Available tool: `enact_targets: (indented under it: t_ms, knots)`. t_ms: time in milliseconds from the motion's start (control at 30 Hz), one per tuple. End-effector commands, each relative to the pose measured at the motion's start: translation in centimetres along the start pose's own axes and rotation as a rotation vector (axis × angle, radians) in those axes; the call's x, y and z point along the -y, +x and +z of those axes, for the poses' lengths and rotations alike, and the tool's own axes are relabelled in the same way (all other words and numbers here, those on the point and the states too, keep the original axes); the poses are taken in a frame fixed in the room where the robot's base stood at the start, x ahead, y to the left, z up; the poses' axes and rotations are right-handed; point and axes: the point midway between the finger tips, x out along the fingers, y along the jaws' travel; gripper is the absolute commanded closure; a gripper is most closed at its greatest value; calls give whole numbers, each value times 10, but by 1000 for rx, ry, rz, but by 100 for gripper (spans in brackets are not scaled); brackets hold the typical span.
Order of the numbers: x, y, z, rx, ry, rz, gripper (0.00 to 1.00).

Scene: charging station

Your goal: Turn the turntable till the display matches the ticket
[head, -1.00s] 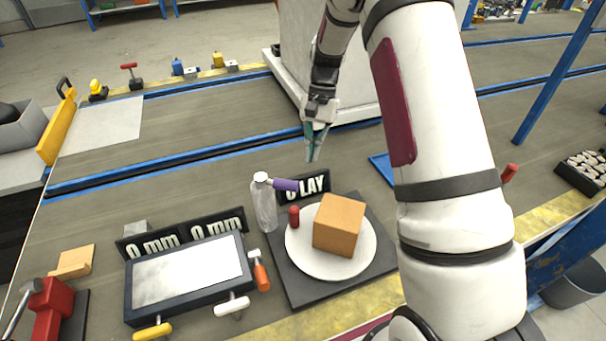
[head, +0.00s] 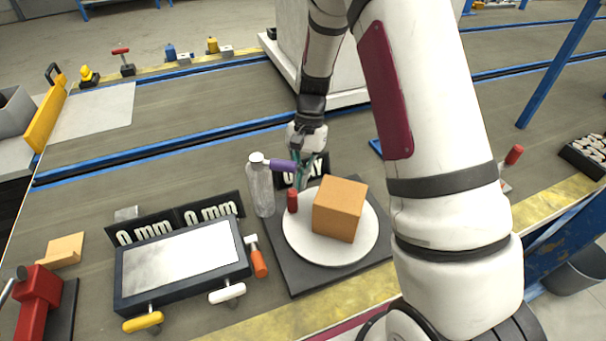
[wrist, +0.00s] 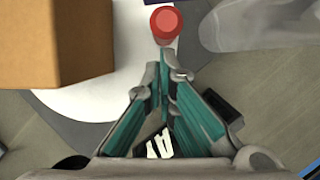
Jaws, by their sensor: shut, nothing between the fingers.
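The turntable is a white disc (head: 310,249) on a dark grey base (head: 296,284). An orange-brown box (head: 340,208) stands on the disc. A small red peg (head: 292,200) stands at the disc's far left edge; it also shows in the wrist view (wrist: 166,22). The black display (head: 320,168) behind the disc is mostly hidden by my gripper; only a last letter like Y shows. My gripper (head: 300,186) points down just behind the red peg, its teal fingers shut and empty. In the wrist view the fingertips lie just short of the peg. I cannot make out a ticket.
A clear bottle (head: 261,188) with a purple part (head: 281,166) stands close left of my gripper. A framed panel (head: 182,268) with coloured handles and two "0 mm" displays (head: 145,230) is further left. A red device (head: 40,300) stands front left.

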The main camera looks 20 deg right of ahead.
Motion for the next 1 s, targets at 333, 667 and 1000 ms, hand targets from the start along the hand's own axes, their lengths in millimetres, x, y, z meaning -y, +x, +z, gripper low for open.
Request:
enact_targets:
  t_ms: [333, 667, 1000]
  knots:
    - [2, 0, 5, 1, -40, 16, 100]
    - [10, 9, 26, 1, -257, 103, 100]
    - [10, 10, 25, 1, -258, 103, 100]
